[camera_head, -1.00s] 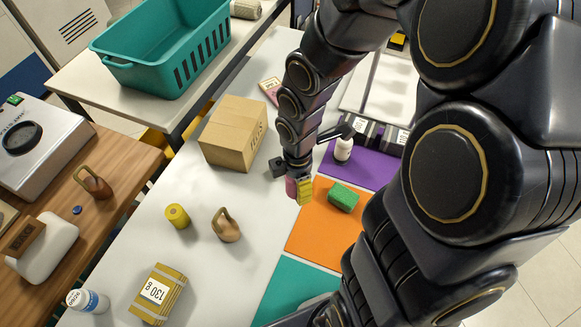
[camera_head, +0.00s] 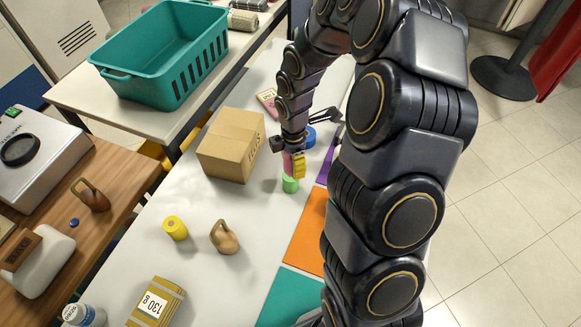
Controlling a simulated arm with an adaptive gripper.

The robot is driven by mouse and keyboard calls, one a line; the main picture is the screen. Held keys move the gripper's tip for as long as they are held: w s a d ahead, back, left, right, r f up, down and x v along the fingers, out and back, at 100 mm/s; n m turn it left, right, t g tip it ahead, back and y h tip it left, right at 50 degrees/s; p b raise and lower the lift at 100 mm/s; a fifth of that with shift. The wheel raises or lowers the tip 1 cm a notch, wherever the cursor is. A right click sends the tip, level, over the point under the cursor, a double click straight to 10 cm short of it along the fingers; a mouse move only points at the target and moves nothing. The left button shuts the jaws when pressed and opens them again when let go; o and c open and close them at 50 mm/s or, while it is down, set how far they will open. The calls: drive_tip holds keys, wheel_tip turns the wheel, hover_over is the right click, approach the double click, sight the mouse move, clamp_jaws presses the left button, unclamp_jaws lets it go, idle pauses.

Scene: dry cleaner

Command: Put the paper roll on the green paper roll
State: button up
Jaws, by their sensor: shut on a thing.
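My gripper (camera_head: 293,160) points down near the middle of the white table and is shut on a pink paper roll (camera_head: 287,164). A yellow ridged piece at its right side looks like a finger pad; it hides part of the pink roll. The green paper roll (camera_head: 290,185) stands upright on the table directly below the pink one in the picture. The pink roll's lower end meets or nearly meets the green roll's top; I cannot tell whether they touch.
A cardboard box (camera_head: 231,146) stands close on the left. A yellow roll (camera_head: 175,228) and a brown kettlebell-shaped weight (camera_head: 224,237) stand nearer. An orange mat (camera_head: 309,232) and a blue round thing (camera_head: 309,137) lie right of the gripper. A teal basket (camera_head: 165,62) is farther back.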

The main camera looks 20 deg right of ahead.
sight(291, 170)
drive_tip(key=w+f, duration=0.1)
drive_tip(key=f, duration=0.1)
drive_tip(key=w+f, duration=0.1)
drive_tip(key=shift+w+d, duration=0.25)
drive_tip(key=shift+w, duration=0.05)
drive_tip(key=shift+f, duration=1.5)
drive_tip(key=o, duration=1.1)
drive_tip(key=shift+f, duration=0.15)
drive_tip(key=shift+c, duration=0.2)
